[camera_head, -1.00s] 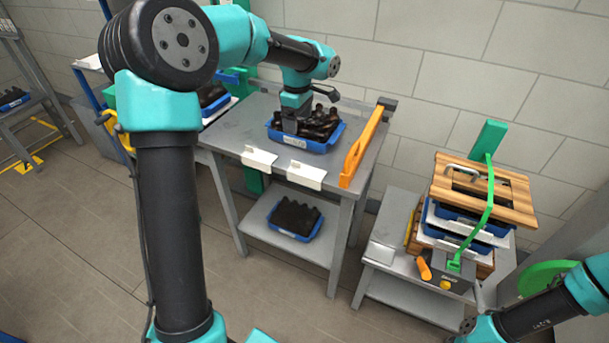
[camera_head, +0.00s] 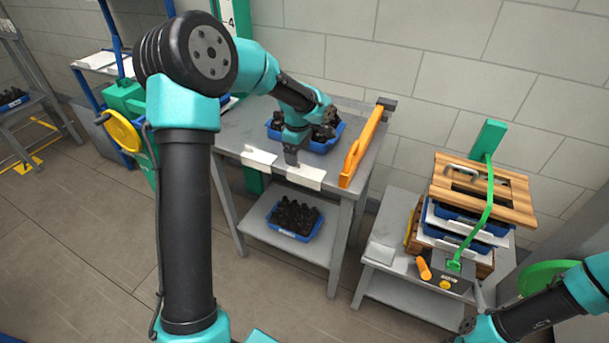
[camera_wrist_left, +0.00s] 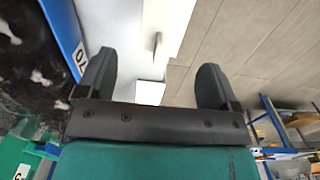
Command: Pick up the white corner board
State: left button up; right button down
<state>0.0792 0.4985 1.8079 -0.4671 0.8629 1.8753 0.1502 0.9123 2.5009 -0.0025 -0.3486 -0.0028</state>
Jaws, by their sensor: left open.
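Two white corner boards lie along the front edge of the grey table, a left one (camera_head: 259,157) and a right one (camera_head: 306,175). In the head view my left gripper (camera_head: 292,156) is over the front edge, at the gap between them and by the left end of the right board. It partly covers that end. In the left wrist view the left gripper (camera_wrist_left: 157,74) is open, with nothing held between its fingers. A white board surface (camera_wrist_left: 150,92) shows beyond and between the fingers. My right gripper is out of view; only part of that arm shows.
A blue tray (camera_head: 322,147) with dark bottles stands behind the gripper. An orange bar (camera_head: 361,147) runs along the table's right side. Another blue tray (camera_head: 293,232) of bottles is on the lower shelf. A side stand holds stacked trays under a wooden board (camera_head: 490,204).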

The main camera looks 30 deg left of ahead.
aim_at(299, 169)
pick_arm(q)
jog(key=shift+f, duration=0.1)
jog(key=shift+s+d+f, duration=0.1)
jog(key=shift+f, duration=1.15)
jog(key=shift+d+f, duration=0.1)
jog(key=shift+f, duration=1.15)
jog(key=shift+c, duration=0.5)
jog(key=c, duration=0.9)
